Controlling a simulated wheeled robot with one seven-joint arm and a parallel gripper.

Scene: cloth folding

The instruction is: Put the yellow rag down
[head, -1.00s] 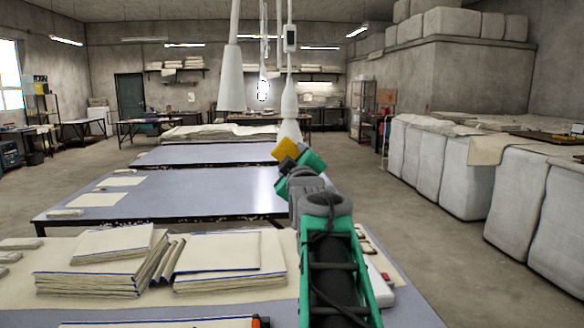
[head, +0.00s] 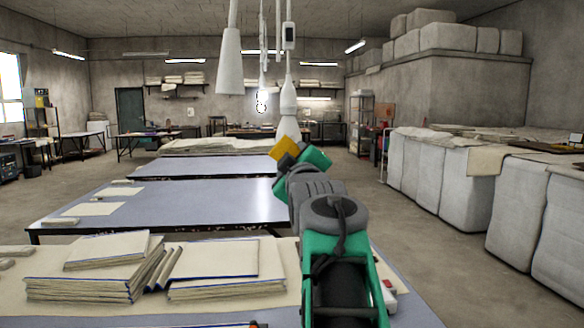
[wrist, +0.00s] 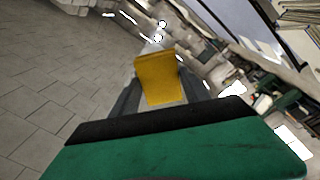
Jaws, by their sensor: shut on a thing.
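The yellow rag (head: 285,148) is a small folded yellow piece, held up in the air at the end of my arm. It also shows in the wrist view (wrist: 158,78), upright between the dark fingers. My gripper (head: 291,156) is shut on it, above the far end of the blue-grey tables in the picture. The wrist view shows floor below and to the left of the rag. The finger contact is partly hidden by the green gripper body.
The near table (head: 415,312) bears stacks of blue-edged cloth (head: 215,262). The middle table (head: 190,200) is mostly bare. Large white bales (head: 465,175) stand at the right, with open floor (head: 420,235) between. White hanging fixtures (head: 287,100) come down behind the gripper.

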